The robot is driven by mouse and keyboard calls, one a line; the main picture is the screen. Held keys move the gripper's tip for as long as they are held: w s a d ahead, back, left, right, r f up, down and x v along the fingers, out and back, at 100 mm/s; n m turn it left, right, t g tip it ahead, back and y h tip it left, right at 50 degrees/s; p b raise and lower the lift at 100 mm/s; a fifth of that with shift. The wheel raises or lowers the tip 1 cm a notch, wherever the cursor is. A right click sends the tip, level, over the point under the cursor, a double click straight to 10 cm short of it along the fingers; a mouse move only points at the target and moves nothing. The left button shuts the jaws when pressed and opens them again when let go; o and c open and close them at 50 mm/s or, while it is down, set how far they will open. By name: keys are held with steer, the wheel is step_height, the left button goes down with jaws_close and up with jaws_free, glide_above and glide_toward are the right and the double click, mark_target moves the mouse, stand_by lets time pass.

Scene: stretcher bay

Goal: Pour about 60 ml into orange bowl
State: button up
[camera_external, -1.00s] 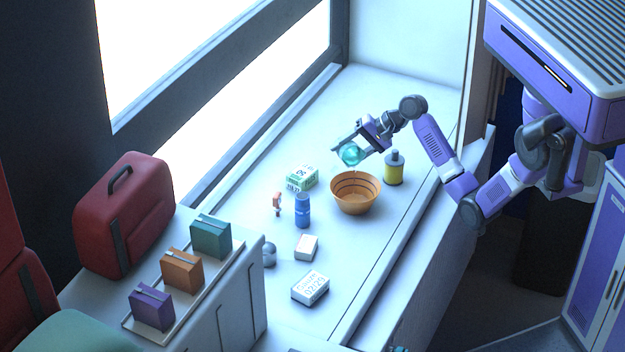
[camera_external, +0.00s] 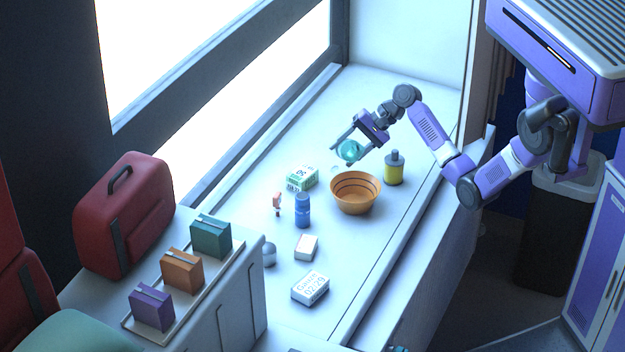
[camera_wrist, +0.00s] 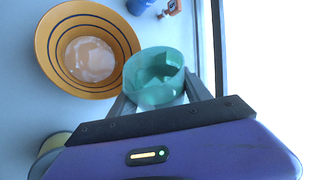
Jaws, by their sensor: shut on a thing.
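The orange bowl (camera_external: 342,204) with dark rings stands on the counter; in the wrist view (camera_wrist: 112,28) a pale, shiny pool shows at its bottom, how deep I cannot tell. My gripper (camera_external: 345,158) is shut on a translucent teal cup (camera_external: 349,150), held above the counter just behind the bowl. In the wrist view the cup (camera_wrist: 155,92) sits between my fingers, to the right of the bowl's rim. Its open mouth shows; how much liquid is inside is unclear. No stream falls from it.
A yellow bottle with a dark top (camera_external: 393,170) stands right of the bowl. A green-and-white box (camera_external: 301,178), a blue bottle (camera_external: 303,212), a small pink-and-white figure-like thing (camera_external: 277,203) and white boxes (camera_external: 311,287) stand to the left and front. The far counter is clear.

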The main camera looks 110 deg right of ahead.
mark_target(347, 149)
steer(key=shift+r+p, duration=0.1)
steer(key=shift+p, duration=0.3)
steer(key=r+y+p, duration=0.1)
steer(key=p, duration=0.1)
steer(key=shift+m+p, duration=0.3)
steer(key=shift+p, duration=0.05)
steer(key=shift+f+m+y+p, duration=0.4)
steer(key=shift+f+y+p, duration=0.25)
steer(key=shift+p, duration=0.25)
steer(key=shift+d+f+m+y, duration=0.15)
steer(key=shift+f+m+y, duration=0.2)
steer(key=shift+y, duration=0.3)
steer(key=shift+d+r+m+y+b, duration=0.2)
steer(key=shift+d+m+y+b, duration=0.15)
steer(key=shift+d+y, duration=0.4)
steer(key=f+y+b, duration=0.1)
steer(key=b, duration=0.2)
steer(key=shift+d+m+t, duration=0.3)
steer(key=shift+d+m, duration=0.05)
steer(key=shift+m, duration=0.05)
steer(key=d+y+b, duration=0.1)
steer(key=b, duration=0.4)
steer(key=shift+s+d+f+m+t, duration=0.1)
steer(key=shift+f+m+t, duration=0.05)
steer(key=shift+m+t, duration=0.2)
steer(key=shift+y+b, duration=0.25)
steer(key=shift+b, duration=0.45)
steer(key=shift+d+f+m+b, duration=0.15)
steer(key=shift+m+b, duration=0.1)
steer(key=shift+b, duration=0.15)
